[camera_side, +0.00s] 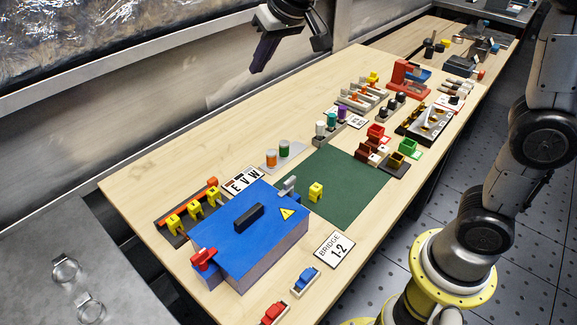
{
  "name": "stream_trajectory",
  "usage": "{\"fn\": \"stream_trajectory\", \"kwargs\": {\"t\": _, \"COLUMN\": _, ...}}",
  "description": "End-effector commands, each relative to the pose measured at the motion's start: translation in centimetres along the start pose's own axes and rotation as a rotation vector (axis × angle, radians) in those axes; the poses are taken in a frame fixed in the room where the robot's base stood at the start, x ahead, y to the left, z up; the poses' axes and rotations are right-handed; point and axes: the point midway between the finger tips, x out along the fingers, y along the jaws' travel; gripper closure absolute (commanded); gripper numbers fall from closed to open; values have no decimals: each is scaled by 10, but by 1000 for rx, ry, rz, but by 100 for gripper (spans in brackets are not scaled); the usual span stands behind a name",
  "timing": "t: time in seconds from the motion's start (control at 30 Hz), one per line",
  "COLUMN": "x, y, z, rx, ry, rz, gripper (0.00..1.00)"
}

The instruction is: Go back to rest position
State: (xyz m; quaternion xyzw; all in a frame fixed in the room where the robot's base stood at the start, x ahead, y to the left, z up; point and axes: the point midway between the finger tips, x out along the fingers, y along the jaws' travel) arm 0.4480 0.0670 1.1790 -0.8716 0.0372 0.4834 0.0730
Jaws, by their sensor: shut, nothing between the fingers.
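My gripper (265,54) hangs at the top of the side view, above the back edge of the wooden table (150,180). Its dark fingers are together with nothing between them. It is apart from everything on the table. My arm's base and lower links stand at the right, in front of the table. The link joining them to the gripper is out of the picture.
A blue box (270,222) with a black handle stands at the table's near end. A yellow block (316,192) sits on the green mat (345,180). Coloured parts in holders, such as a red stand (408,76), line the far half. A wall runs behind.

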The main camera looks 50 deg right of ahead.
Motion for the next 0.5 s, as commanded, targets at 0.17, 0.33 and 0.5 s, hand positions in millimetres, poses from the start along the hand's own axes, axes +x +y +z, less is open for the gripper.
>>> {"fn": "stream_trajectory", "kwargs": {"t": 0.17, "x": -60, "y": 45, "z": 47, "rx": 21, "ry": 46, "rz": 5, "gripper": 100}}
{"fn": "stream_trajectory", "kwargs": {"t": 0.33, "x": -94, "y": 78, "z": 111, "rx": 17, "ry": 66, "rz": 13, "gripper": 100}}
{"fn": "stream_trajectory", "kwargs": {"t": 0.5, "x": -104, "y": 102, "z": 188, "rx": -15, "ry": 57, "rz": 21, "gripper": 100}}
